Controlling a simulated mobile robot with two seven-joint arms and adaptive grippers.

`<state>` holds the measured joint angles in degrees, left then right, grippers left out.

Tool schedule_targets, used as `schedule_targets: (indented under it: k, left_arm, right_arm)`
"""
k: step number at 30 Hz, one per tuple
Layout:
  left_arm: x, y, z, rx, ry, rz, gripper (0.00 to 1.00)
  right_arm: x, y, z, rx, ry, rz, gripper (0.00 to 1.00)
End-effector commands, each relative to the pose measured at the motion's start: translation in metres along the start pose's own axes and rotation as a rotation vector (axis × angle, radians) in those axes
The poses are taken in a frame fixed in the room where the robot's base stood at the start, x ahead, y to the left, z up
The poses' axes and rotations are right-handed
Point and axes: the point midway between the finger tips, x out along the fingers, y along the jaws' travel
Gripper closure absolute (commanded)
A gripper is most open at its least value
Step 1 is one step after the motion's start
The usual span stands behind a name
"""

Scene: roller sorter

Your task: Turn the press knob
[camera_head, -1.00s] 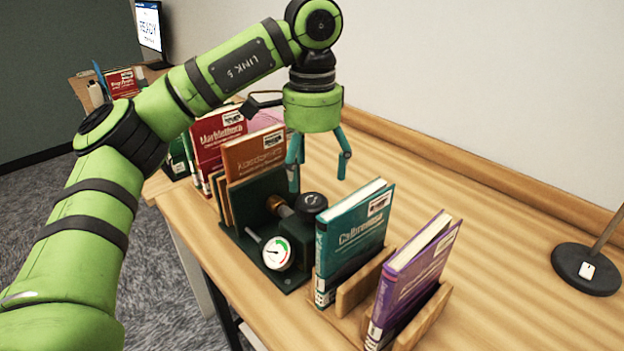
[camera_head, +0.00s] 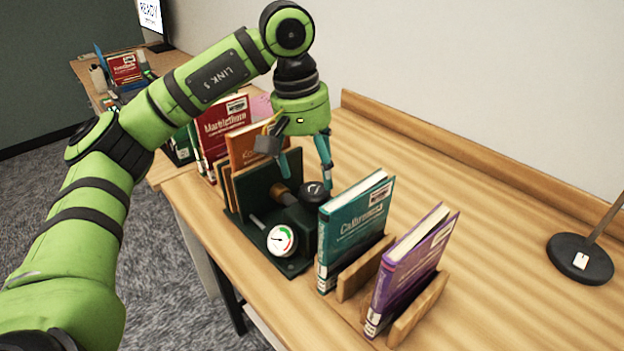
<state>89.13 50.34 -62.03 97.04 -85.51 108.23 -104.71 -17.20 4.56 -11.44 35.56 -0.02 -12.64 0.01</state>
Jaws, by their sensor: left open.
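The press (camera_head: 297,267) is a dark green device on the wooden table, with a screw and a white dial gauge (camera_head: 281,240) on its front. Its black round knob (camera_head: 314,191) sits on top, at the right of the screw. My left gripper (camera_head: 306,180) points down over the press with its teal fingers apart, around or just above the knob. One finger is left of the knob and one is at its far right side. I cannot tell whether they touch it. My right gripper is not in view.
A teal book (camera_head: 352,235) and a purple book (camera_head: 412,270) stand in wooden holders (camera_head: 420,312) close to the right of the press. Orange and red books (camera_head: 222,128) stand behind it. A black lamp base (camera_head: 579,259) is far right. The table's middle right is clear.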

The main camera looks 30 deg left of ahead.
Motion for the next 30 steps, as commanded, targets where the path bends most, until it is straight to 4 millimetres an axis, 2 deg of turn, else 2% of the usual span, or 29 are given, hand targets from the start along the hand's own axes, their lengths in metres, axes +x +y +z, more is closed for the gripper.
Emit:
schedule_targets:
  k: [18,24,30]
  left_arm:
    - [-0.010,-0.018,0.006,-1.519,-0.047,0.207,0.21]
    - [-0.014,-0.023,0.007,-1.857,-0.090,0.257,0.21]
    - [-0.011,-0.023,0.008,-1.972,-0.109,0.270,0.21]
  right_arm:
    - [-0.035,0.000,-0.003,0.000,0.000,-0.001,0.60]
    - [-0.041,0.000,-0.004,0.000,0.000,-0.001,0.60]
    - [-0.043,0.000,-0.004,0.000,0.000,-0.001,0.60]
